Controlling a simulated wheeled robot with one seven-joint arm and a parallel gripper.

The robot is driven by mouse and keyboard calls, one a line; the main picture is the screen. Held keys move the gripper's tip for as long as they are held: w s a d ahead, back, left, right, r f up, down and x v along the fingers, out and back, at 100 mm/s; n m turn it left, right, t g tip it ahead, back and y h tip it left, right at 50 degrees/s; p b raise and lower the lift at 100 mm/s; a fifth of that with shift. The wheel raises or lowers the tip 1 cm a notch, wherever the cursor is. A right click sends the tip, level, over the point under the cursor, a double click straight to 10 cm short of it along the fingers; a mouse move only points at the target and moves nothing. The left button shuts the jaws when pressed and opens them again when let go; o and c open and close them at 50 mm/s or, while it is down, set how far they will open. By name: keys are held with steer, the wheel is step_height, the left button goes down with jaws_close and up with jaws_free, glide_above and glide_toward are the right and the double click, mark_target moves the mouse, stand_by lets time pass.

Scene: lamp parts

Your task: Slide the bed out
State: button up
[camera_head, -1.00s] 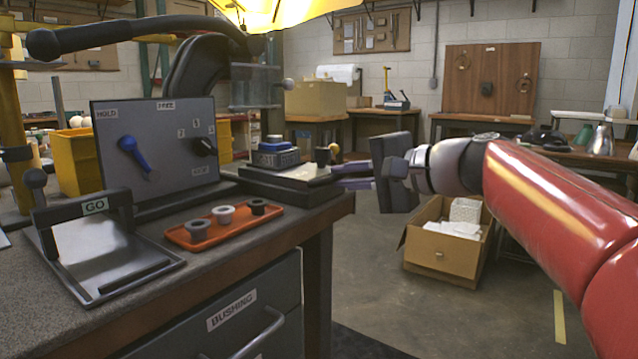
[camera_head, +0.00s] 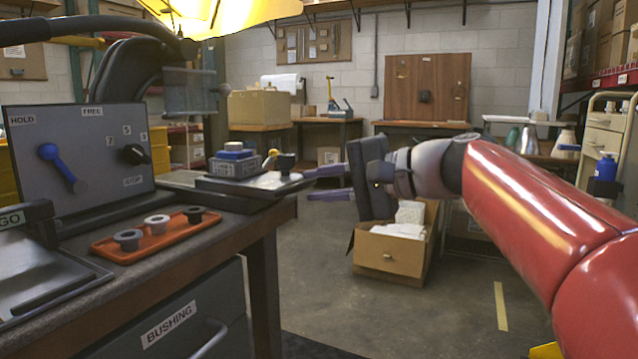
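The bed (camera_head: 262,182) is a flat grey slide on a dark base at the right end of the bench, right of the grey lever panel. A blue and grey block (camera_head: 235,160) and a small dark knob with a yellow part stand on it. The bed's right end with its dark bar reaches the bench corner. My gripper (camera_head: 309,184) is just right of that end, its two purple-grey fingers pointing left and spread apart, with nothing seen held. The fingertips overlap the bar's end in the picture; whether they touch it I cannot tell.
The panel (camera_head: 88,160) with a blue lever stands left of the bed. An orange tray (camera_head: 120,243) with 3 bushings lies in front of it. A cardboard box (camera_head: 390,250) stands on the floor behind my gripper. The floor right of the bench is open.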

steer(key=v, duration=0.7)
steer(key=shift+s+d+p, duration=0.15)
steer(key=shift+d+p, duration=0.2)
steer(key=s+d+f+n+h+p, duration=0.2)
steer(key=s+d+f+h+p, duration=0.2)
steer(key=s+f+h, duration=0.3)
steer(key=s+d+f+n+h+p, duration=0.2)
steer(key=s+d+f+h+p, duration=0.3)
steer(key=s+f, duration=0.6)
step_height(320, 180, down, 5)
steer(key=shift+s+d+f+n+h, duration=0.1)
steer(key=shift+s+d+n+h, duration=0.15)
steer(key=shift+d+h, duration=0.75)
